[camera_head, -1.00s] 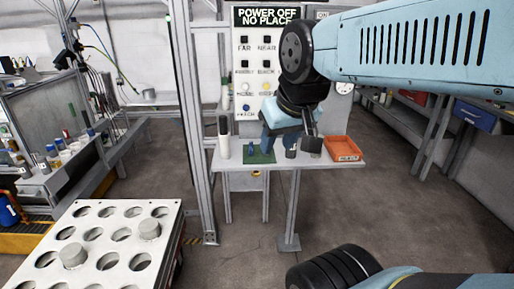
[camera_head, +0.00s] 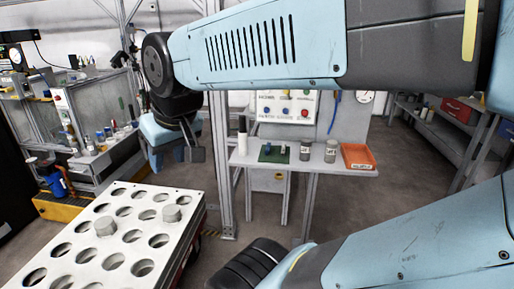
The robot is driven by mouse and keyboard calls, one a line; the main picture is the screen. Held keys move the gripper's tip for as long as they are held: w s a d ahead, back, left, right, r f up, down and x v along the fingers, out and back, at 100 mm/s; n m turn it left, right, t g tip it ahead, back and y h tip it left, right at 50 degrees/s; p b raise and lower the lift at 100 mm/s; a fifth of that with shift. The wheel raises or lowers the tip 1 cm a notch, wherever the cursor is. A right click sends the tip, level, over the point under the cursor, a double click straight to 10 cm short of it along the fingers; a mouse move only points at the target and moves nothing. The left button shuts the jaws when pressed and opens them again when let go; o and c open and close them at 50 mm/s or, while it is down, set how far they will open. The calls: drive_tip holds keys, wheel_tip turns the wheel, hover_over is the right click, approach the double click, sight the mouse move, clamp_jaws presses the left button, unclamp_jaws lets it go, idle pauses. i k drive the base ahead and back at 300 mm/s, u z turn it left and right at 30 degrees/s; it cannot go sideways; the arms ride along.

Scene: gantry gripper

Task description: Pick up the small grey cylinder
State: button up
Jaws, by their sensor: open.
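My gripper (camera_head: 176,160) hangs from my blue arm above and beyond the far end of the plate, left of the small table. Its fingers are apart with nothing seen between them. It is clear of both plate cylinders.
The small table (camera_head: 285,168) carries a white cylinder (camera_head: 243,143), a green board (camera_head: 273,154), two grey jars (camera_head: 306,151) (camera_head: 330,151) and an orange tray (camera_head: 357,156). A metal frame post stands left of the table. Cluttered benches line the left side.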

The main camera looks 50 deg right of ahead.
sight(305, 146)
drive_tip(key=u, duration=0.1)
drive_tip(key=k, duration=1.2)
drive_tip(key=z, duration=1.4)
drive_tip(key=i, duration=1)
drive_tip(key=u, duration=0.05)
